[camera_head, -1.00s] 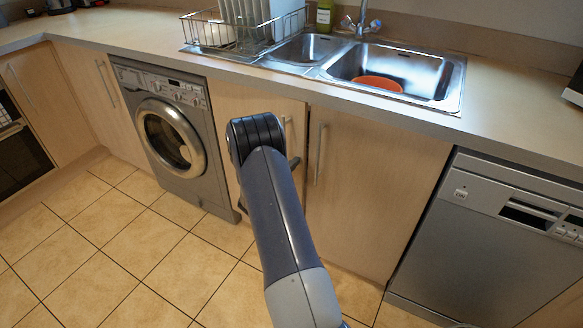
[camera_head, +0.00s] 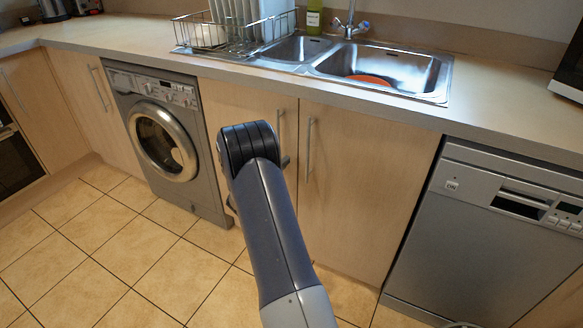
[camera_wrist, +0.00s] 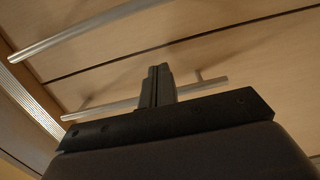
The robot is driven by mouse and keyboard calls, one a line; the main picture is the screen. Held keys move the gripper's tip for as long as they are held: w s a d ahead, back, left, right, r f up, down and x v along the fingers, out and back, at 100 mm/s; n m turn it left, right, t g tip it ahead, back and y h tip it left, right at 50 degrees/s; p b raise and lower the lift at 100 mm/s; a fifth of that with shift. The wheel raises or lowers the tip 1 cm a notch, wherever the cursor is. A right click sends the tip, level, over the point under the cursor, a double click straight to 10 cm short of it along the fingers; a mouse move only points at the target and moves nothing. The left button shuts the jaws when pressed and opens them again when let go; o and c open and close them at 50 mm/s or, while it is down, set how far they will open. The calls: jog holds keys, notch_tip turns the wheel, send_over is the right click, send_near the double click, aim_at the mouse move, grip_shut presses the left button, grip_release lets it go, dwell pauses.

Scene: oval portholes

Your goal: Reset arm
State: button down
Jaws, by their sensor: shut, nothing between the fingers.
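In the wrist view my gripper (camera_wrist: 157,84) is shut, its two dark fingers together with nothing between them. It points toward the wooden cupboard doors (camera_wrist: 225,42), near two metal bar handles, one upper (camera_wrist: 85,30) and one lower (camera_wrist: 120,107). The fingers overlap the lower handle in the picture; I cannot tell whether they touch it. In the head view my arm reaches up in front of the cupboard doors (camera_head: 355,190) below the sink, and hides most of the gripper.
A washing machine (camera_head: 165,140) stands left of the doors and a grey dishwasher (camera_head: 480,245) on the right. The counter (camera_head: 490,110) above holds the sink (camera_head: 425,72) with an orange bowl (camera_head: 371,80), and a dish rack (camera_head: 235,32). The tiled floor (camera_head: 100,255) at left is clear.

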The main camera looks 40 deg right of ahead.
jog(key=p+v, duration=0.1)
jog(key=v, duration=0.9)
jog(key=shift+s, duration=0.35)
jog(key=shift+a, duration=0.15)
